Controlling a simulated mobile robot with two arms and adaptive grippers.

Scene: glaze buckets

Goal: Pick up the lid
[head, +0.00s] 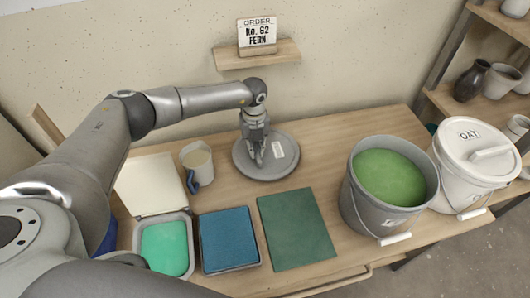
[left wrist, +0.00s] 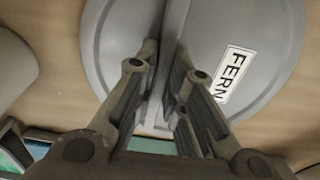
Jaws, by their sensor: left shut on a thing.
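The grey round lid (head: 247,170) lies at the back middle of the table and carries a white label. In the left wrist view the lid (left wrist: 280,40) fills the upper part, and its label (left wrist: 234,74) reads FERN. My left gripper (head: 257,160) points down at the lid's middle. In the left wrist view my left gripper (left wrist: 165,95) is shut on the lid's raised grey handle bar (left wrist: 172,40). I cannot tell whether the lid is clear of the table. My right gripper is not in view.
A grey bucket of green glaze (head: 390,180) and a white bucket (head: 465,155) with an OAT lid stand right. A mug (head: 197,165), an open teal box (head: 165,248), a blue tray (head: 228,240) and a green mat (head: 295,228) lie left and front. An order sign (head: 257,34) stands behind.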

